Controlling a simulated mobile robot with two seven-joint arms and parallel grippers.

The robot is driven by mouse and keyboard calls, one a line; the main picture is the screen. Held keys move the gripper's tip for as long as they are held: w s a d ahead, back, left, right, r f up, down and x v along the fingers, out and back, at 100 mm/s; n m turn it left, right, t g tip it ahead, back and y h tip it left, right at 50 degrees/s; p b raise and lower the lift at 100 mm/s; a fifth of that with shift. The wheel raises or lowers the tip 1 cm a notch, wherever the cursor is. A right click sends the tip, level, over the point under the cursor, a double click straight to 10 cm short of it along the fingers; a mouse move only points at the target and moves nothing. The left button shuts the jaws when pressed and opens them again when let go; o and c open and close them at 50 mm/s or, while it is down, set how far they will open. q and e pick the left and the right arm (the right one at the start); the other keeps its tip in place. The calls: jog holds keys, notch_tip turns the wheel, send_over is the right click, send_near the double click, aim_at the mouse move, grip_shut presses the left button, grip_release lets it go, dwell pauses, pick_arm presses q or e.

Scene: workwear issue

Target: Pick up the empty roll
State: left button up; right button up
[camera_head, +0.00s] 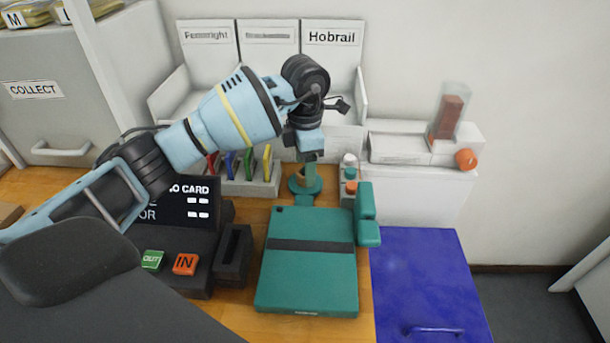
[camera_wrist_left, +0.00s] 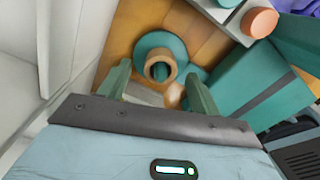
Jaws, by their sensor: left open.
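The empty roll is a short tan cardboard tube (camera_wrist_left: 160,64), standing around a teal spindle on a round teal base (camera_wrist_left: 172,45). In the head view the roll (camera_head: 299,176) is mostly hidden behind my left gripper (camera_head: 309,163); the base (camera_head: 294,187) shows around it. My left gripper points down over the roll. In the left wrist view its two green fingers (camera_wrist_left: 158,78) are apart, one toward each side of the roll. I cannot tell how far the fingertips reach down beside it. My right gripper is not in view.
A teal device with a dark band (camera_head: 310,262) lies in front of the base. A rack of coloured tags (camera_head: 236,188) is left of it, and small pots (camera_head: 350,173) stand to the right. A card terminal (camera_head: 188,245) and a blue panel (camera_head: 425,275) flank the wooden counter.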

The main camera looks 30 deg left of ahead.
pick_arm(q)
jog(key=shift+f, duration=0.75)
jog(key=shift+c, duration=0.3)
jog(key=c, duration=1)
jog(key=shift+r, duration=0.1)
notch_tip(320, 180, up, 10)
jog(key=shift+f, duration=0.1)
